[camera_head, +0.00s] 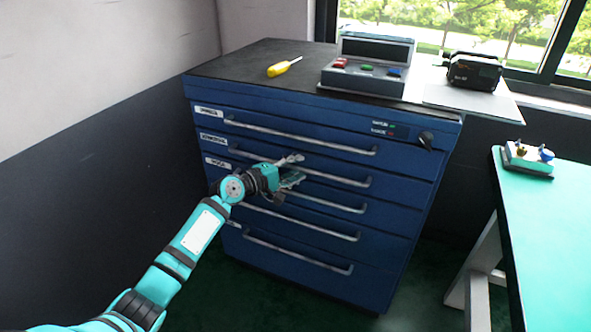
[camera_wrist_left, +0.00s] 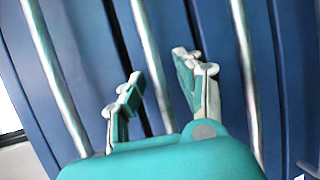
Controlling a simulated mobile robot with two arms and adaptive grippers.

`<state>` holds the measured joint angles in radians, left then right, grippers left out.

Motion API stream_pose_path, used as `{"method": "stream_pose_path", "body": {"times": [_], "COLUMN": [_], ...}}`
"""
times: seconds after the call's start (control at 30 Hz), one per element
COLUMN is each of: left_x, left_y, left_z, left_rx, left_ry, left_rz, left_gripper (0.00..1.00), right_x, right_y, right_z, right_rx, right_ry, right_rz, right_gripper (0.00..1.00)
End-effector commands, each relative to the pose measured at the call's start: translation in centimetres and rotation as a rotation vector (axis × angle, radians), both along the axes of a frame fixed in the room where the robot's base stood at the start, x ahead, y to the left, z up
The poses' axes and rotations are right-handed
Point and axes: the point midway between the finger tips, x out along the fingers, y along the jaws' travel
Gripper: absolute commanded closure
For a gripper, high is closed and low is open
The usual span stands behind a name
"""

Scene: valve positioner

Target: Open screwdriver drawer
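The blue drawer cabinet (camera_head: 300,215) has several stacked drawers with long metal bar handles, and all look shut. Small white labels sit at the left edge; the second label (camera_head: 213,139) is too blurred to read surely. My left gripper (camera_head: 291,170) is open in front of the second drawer handle (camera_head: 335,177). In the left wrist view, its two fingers (camera_wrist_left: 160,90) stand apart on either side of a bar handle (camera_wrist_left: 150,50). I cannot tell whether they touch it. The gripper hides part of the handles behind it. My right gripper is not in view.
On the cabinet top are a yellow screwdriver (camera_head: 284,67), a control box (camera_head: 367,68) with coloured buttons and a black device (camera_head: 473,71). A turquoise table (camera_head: 555,220) stands at the right. A dark wall (camera_head: 90,190) is at the left.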

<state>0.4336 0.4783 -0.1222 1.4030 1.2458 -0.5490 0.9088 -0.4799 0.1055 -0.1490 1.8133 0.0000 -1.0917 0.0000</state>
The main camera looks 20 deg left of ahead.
Motion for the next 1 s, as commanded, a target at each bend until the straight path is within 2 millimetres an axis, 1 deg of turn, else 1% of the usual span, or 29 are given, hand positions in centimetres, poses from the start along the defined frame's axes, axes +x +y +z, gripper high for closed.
{"method": "stream_pose_path", "body": {"times": [0.1, 0.3, 0.37, 0.5, 0.6, 1.0], "left_x": [0.31, 0.3, 0.29, 0.28, 0.27, 0.27], "left_y": [-0.11, -0.13, -0.12, -0.12, -0.11, -0.1], "left_z": [-0.05, -0.05, -0.05, -0.06, -0.05, -0.02], "left_rx": [0.001, 0.001, 0.0, 0.0, 0.0, -0.001], "left_ry": [0.0, 0.001, 0.001, 0.001, 0.001, 0.0], "left_rz": [0.0, 0.0, 0.0, 0.0, 0.0, 0.0], "left_gripper": [0.64, 0.64, 0.7, 0.89, 1.0, 1.0], "right_x": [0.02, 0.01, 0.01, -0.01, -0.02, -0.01], "right_y": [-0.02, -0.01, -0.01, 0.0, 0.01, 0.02], "right_z": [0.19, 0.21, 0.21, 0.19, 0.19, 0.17], "right_rx": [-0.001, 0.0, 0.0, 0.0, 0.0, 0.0], "right_ry": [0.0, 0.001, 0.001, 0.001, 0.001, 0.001], "right_rz": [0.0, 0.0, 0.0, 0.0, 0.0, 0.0], "right_gripper": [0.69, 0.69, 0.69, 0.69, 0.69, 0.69]}}
